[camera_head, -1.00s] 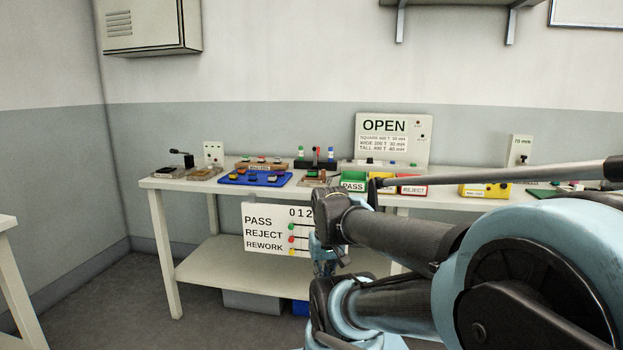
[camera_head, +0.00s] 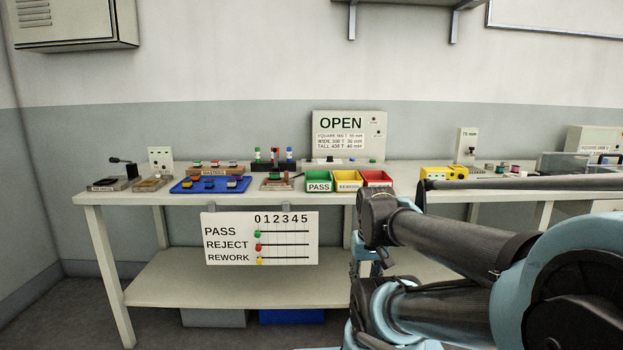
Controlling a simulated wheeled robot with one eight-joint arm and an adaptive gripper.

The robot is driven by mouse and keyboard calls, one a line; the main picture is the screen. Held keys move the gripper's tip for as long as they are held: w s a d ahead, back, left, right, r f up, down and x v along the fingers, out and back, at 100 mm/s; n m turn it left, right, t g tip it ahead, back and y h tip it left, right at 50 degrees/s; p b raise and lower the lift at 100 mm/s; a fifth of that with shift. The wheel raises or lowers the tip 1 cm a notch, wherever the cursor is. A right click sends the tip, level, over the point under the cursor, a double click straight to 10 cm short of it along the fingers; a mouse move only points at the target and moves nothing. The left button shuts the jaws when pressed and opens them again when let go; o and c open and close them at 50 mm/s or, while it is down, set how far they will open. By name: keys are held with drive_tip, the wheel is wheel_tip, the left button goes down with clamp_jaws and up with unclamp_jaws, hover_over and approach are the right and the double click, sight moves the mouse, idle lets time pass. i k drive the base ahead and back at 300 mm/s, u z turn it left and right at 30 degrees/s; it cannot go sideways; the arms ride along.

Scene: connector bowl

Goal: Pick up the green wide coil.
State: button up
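Several small dark coils with coloured tops sit on a blue tray (camera_head: 180,190) on the left part of the workbench (camera_head: 125,197). More small coils stand on a wooden rack (camera_head: 212,171) just behind the tray. Some tops look green, but at this size I cannot tell which one is the green wide coil. My arm is folded in the lower right of the head view, well to the right of the tray and on the near side of the bench. My gripper cannot be made out.
Green PASS (camera_head: 319,187), yellow (camera_head: 348,187) and red (camera_head: 376,181) bins stand mid-bench before an OPEN sign panel (camera_head: 349,125). A scoreboard (camera_head: 261,238) hangs on the bench front. A small fixture (camera_head: 123,170) stands at the left end. Floor shows at lower left.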

sight(274, 177)
drive_tip(key=z, duration=1.45)
drive_tip(key=i, duration=1.1)
drive_tip(key=u, duration=2.6)
